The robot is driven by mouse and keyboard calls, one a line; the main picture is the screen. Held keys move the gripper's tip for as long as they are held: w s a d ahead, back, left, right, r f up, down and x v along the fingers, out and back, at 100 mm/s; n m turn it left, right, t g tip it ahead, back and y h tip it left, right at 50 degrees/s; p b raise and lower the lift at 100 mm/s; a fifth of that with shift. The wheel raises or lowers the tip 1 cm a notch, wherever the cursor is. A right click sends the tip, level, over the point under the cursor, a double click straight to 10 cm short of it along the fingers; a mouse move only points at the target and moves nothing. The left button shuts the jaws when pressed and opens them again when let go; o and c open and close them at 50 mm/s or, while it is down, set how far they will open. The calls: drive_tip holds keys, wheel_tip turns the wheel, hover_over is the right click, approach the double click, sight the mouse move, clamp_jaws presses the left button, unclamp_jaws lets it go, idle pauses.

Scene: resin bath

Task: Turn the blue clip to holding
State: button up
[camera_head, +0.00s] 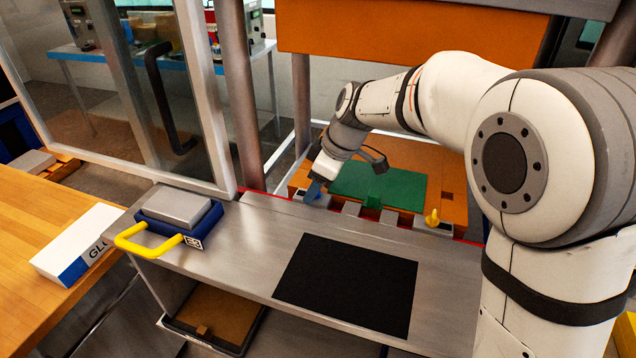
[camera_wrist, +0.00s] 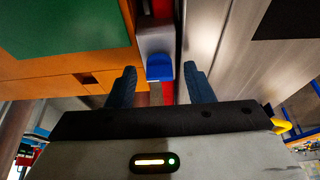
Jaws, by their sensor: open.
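The blue clip (camera_wrist: 159,68) shows in the wrist view on a grey block at the edge of the orange fixture. It lies between the two dark blue fingers of my gripper (camera_wrist: 159,80), which are spread apart with a gap on each side of it. No contact with the clip shows. In the head view my gripper (camera_head: 314,190) points down at the left front corner of the orange fixture (camera_head: 450,185). There the fingers and wrist hide the blue clip.
A yellow clip (camera_head: 432,218) stands on the fixture's right side, beyond the green plate (camera_head: 380,185). A black mat (camera_head: 345,283) lies on the metal bench. A blue box with a yellow handle (camera_head: 150,243) stands at left, near the open glass door (camera_head: 130,90).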

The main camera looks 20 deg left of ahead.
drive_tip(key=shift+c, duration=0.4)
drive_tip(key=c, duration=0.9)
drive_tip(key=shift+m, duration=0.3)
drive_tip(key=m+t+b, duration=0.1)
drive_tip(key=m, duration=0.2)
drive_tip(key=shift+s+m+t+b, duration=0.1)
drive_tip(key=shift+m+t+b, duration=0.2)
drive_tip(key=m+h, duration=0.1)
drive_tip(key=m, duration=0.1)
drive_tip(key=m+t, duration=0.1)
drive_tip(key=m, duration=0.2)
drive_tip(key=shift+s+a+t+h, duration=0.1)
drive_tip(key=shift+a+t+h, duration=0.05)
drive_tip(key=shift+t+h, duration=0.2)
drive_tip(key=m+h+b, duration=0.1)
drive_tip(key=m, duration=0.3)
drive_tip(key=shift+a+f+t, duration=0.1)
drive_tip(key=shift+t, duration=0.15)
drive_tip(key=m+h+b, duration=0.2)
drive_tip(key=m, duration=0.2)
drive_tip(key=shift+a+m, duration=0.1)
drive_tip(key=shift+m, duration=0.3)
drive_tip(key=shift+b, duration=0.3)
